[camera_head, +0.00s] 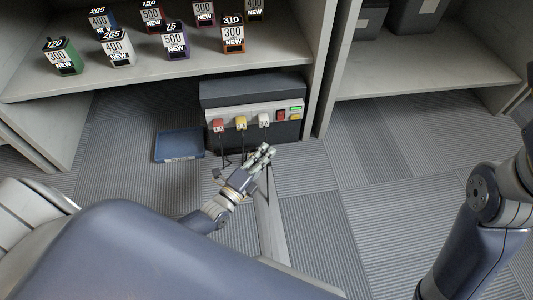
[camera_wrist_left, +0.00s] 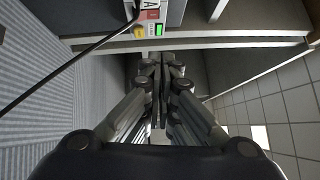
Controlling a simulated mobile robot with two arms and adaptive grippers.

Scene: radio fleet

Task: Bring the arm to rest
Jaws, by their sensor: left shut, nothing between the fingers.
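My left gripper (camera_head: 264,154) is in the middle of the head view, in front of the dark box and above the carpet. Its fingers are together with nothing between them. In the left wrist view the closed fingers of my left gripper (camera_wrist_left: 163,68) point toward the box's panel. My right arm shows at the right edge of the head view, but its gripper is not visible.
A dark box (camera_head: 250,92) with red, yellow and white plugs stands under a shelf (camera_head: 150,88) holding several coloured labelled boxes. A blue tray (camera_head: 180,146) lies on the floor left of it. Dark bins sit on the right shelf (camera_head: 430,75). Carpet (camera_head: 370,200) at centre right is clear.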

